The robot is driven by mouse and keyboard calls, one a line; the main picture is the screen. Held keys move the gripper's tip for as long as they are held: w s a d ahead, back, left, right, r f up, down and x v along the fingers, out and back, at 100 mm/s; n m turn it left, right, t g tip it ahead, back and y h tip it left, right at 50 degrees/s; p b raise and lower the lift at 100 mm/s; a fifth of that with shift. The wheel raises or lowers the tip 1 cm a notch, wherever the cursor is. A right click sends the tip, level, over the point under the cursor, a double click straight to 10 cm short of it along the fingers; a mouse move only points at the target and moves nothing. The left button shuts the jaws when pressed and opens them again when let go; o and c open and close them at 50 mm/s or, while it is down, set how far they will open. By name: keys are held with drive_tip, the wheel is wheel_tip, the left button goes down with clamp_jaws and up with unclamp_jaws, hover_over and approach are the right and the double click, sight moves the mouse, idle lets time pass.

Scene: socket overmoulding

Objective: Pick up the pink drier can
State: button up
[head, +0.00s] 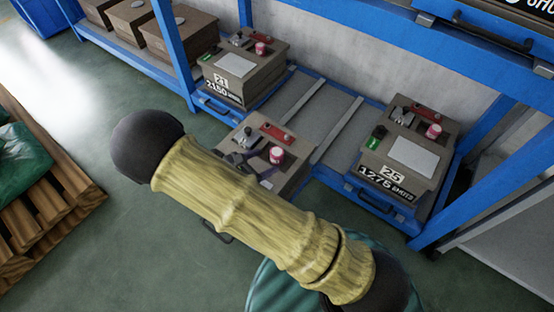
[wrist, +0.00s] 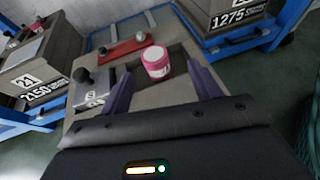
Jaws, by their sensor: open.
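A pink drier can (head: 276,155) with a white label stands on the middle box (head: 296,182), partly behind my yellow-sleeved arm in the head view. In the wrist view the pink can (wrist: 156,62) is upright between and just beyond the fingertips of my gripper (wrist: 158,84). The two purple fingers are spread apart, with the can apart from the left finger and close to the right one. Nothing is held. Other pink cans stand on the left box (head: 260,48) and the right box (head: 433,131).
A red bar (wrist: 125,46) and a grey part with a black knob (wrist: 90,85) sit on the middle box beside the can. The left box (head: 240,72) and right box (head: 408,155) stand on the blue rack (head: 178,50). A wooden pallet (head: 60,195) lies at left.

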sight(273, 154)
drive_tip(key=shift+x, duration=1.1)
drive_tip(key=shift+b, duration=0.3)
drive_tip(key=shift+w+d+f+b, duration=0.3)
drive_tip(key=shift+w+b, duration=0.1)
drive_tip(key=shift+b, duration=0.1)
drive_tip(key=b+x, duration=0.3)
drive_tip(key=shift+w+d+f, duration=0.1)
drive_tip(key=shift+w+f, duration=0.05)
drive_tip(key=shift+w, duration=0.25)
drive_tip(key=shift+w+d, duration=0.15)
